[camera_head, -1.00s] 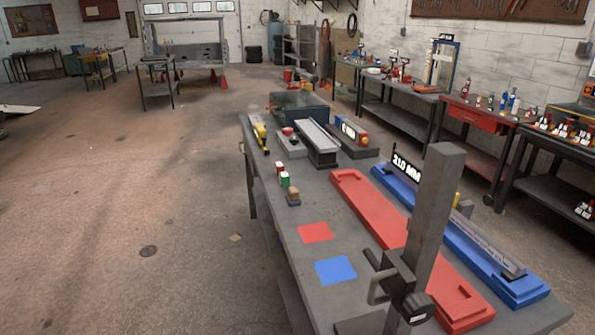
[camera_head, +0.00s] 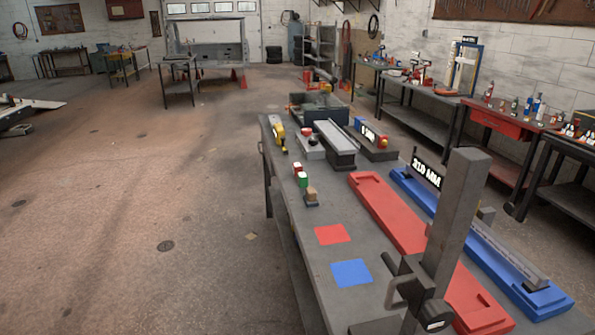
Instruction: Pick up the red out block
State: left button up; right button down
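A flat red square (camera_head: 333,234) and a flat blue square (camera_head: 351,272) lie on the bench nearer still. No frame shows which red item is the out block. Neither of my grippers is in view.
A long red tray (camera_head: 396,218) and a long blue tray (camera_head: 408,190) run along the bench's right side. A grey upright post with a clamp (camera_head: 455,225) stands in front of them. A yellow tool (camera_head: 278,136) lies at the far left. The floor left of the bench is clear.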

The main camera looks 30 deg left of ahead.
aim_at(296, 166)
jog(key=i+j, duration=0.15)
jog(key=j, duration=0.25)
jog(key=i+j, duration=0.15)
jog(key=j, duration=0.3)
jog(key=i+j+z, duration=0.1)
jog(key=j, duration=0.3)
jog(key=i+j, duration=0.2)
jog(key=j, duration=0.2)
jog(key=i+j, duration=0.1)
jog(key=j, duration=0.35)
